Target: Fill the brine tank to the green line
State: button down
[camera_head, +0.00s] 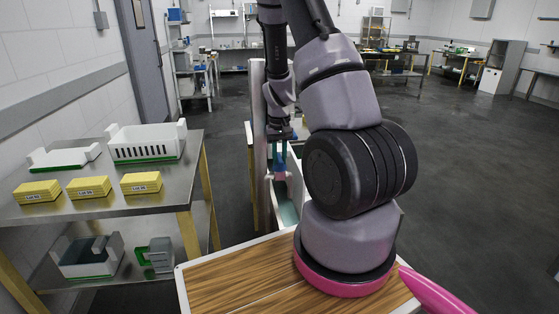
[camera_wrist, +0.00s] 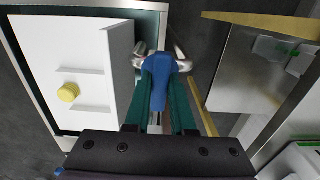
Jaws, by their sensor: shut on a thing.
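My gripper (camera_head: 279,152) hangs over a white-walled tank (camera_head: 296,190) in the head view. The tank shows a blue-green surface inside (camera_head: 287,213). In the wrist view, my gripper's teal fingers (camera_wrist: 160,88) are shut on a blue handle (camera_wrist: 159,68). Metal, faucet-like parts (camera_wrist: 182,60) show on both sides of the handle. A white panel with a yellow knob (camera_wrist: 68,92) lies left of the fingers. I cannot make out a green line in the tank, and my arm hides part of it.
A metal table (camera_head: 180,172) at the left holds white trays (camera_head: 147,143) and yellow blocks (camera_head: 88,187). Containers (camera_head: 88,258) stand on its lower shelf. A wooden top (camera_head: 235,278) lies in front, beneath my arm. Open floor (camera_head: 465,190) spreads to the right.

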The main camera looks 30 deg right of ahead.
jog(key=c, duration=0.8)
grip_release()
jog(key=shift+o, duration=0.2)
notch_tip(320, 180, up, 11)
jog(key=shift+f, duration=0.1)
notch_tip(320, 180, up, 16)
jog(key=t+y, duration=0.2)
jog(key=t, duration=0.1)
send_over(279, 158)
jog(key=s+a, duration=0.6)
jog(key=a, duration=0.1)
jog(key=s+a+r+m+t, duration=0.1)
jog(key=s+a+r+t, duration=0.3)
jog(key=s+r, duration=0.5)
jog(key=s+a, duration=0.1)
jog(key=s, duration=0.3)
jog(key=shift+a+r, duration=0.25)
jog(key=shift+r, duration=0.05)
